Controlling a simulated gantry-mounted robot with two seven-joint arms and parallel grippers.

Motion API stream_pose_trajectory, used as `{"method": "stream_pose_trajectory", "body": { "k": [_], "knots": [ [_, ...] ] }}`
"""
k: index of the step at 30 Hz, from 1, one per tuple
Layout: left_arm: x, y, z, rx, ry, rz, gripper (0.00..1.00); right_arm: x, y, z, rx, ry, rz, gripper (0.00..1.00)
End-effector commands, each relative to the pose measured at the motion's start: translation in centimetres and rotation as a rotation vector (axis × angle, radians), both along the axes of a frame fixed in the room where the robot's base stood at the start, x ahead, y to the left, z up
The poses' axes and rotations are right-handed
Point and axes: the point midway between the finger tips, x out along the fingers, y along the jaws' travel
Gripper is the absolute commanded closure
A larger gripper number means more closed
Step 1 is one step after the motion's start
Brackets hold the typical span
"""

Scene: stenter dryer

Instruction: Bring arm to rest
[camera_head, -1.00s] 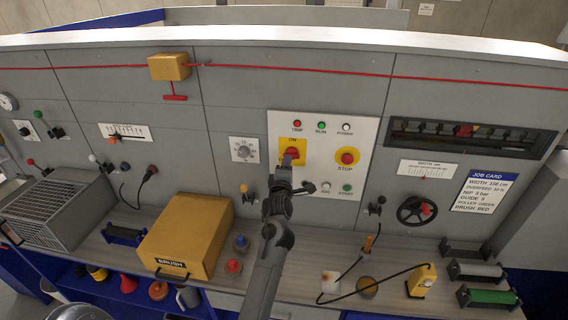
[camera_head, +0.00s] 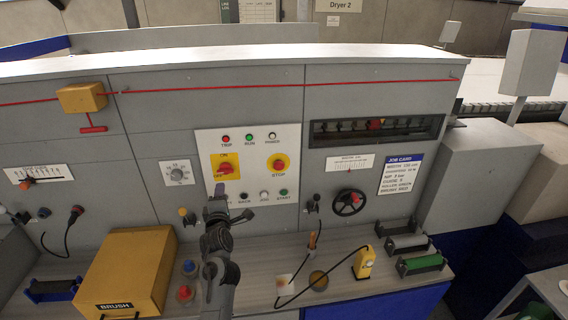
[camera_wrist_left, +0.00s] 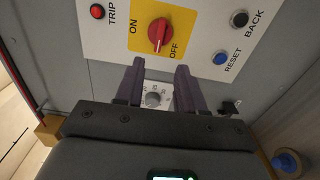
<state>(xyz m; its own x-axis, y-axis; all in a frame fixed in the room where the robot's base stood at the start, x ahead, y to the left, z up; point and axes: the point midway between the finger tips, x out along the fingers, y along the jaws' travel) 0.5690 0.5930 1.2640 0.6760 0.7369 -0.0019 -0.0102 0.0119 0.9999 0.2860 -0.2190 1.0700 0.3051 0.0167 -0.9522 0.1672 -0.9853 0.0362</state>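My left gripper (camera_head: 219,190) is in front of the control panel (camera_head: 207,145), just below the red rotary switch (camera_head: 225,168) on its yellow plate. In the left wrist view, the two dark fingers (camera_wrist_left: 158,85) stand apart with nothing between them, so the gripper is open. The red switch (camera_wrist_left: 158,34) shows beyond the fingertips, clear of them, with ON and OFF marked beside it. My left arm reaches up from the bottom edge of the head view. My right gripper does not show.
A yellow brush box (camera_head: 125,262) stands on the bench left of my arm, with small red and blue knobbed items between. A yellow handheld device (camera_head: 364,262), a handwheel (camera_head: 348,202) and several rollers (camera_head: 421,263) are on the right. A red cord (camera_head: 230,86) runs across the top.

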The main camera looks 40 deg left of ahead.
Motion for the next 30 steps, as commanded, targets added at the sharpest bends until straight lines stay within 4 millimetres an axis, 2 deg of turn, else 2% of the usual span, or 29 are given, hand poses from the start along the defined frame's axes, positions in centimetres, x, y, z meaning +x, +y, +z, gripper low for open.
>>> {"method": "stream_pose_trajectory", "body": {
  "k": [4, 8, 11, 14, 17, 20, 24, 27, 30],
  "knots": [
    [-0.7, 0.1, -1.6, 0.001, 0.03, 0.001, 0.62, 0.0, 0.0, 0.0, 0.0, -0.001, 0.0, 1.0],
    [-2.5, 0.2, -5.4, 0.022, 0.12, -0.006, 0.62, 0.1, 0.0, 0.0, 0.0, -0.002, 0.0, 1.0],
    [-4.1, -1.0, -8.1, 0.076, 0.207, -0.046, 0.62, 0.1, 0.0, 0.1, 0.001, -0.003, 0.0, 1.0],
    [-5.6, -3.8, -10.0, 0.154, 0.299, -0.133, 0.62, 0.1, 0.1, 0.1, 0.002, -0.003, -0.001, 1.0],
    [-6.9, -8.7, -12.4, 0.224, 0.451, -0.282, 0.62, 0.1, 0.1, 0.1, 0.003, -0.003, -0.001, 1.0],
    [-9.1, -15.1, -15.5, 0.309, 0.659, -0.478, 0.62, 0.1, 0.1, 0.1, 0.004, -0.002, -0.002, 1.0],
    [-13.7, -23.9, -18.9, 0.441, 0.944, -0.77, 0.62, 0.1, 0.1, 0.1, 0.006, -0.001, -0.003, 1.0],
    [-17.7, -29.6, -20.2, 0.552, 1.119, -0.989, 0.62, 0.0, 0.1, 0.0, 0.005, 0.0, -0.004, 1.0],
    [-21.6, -34.2, -20.3, 0.69, 1.265, -1.21, 0.62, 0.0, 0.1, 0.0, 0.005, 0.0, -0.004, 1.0]
  ]
}}
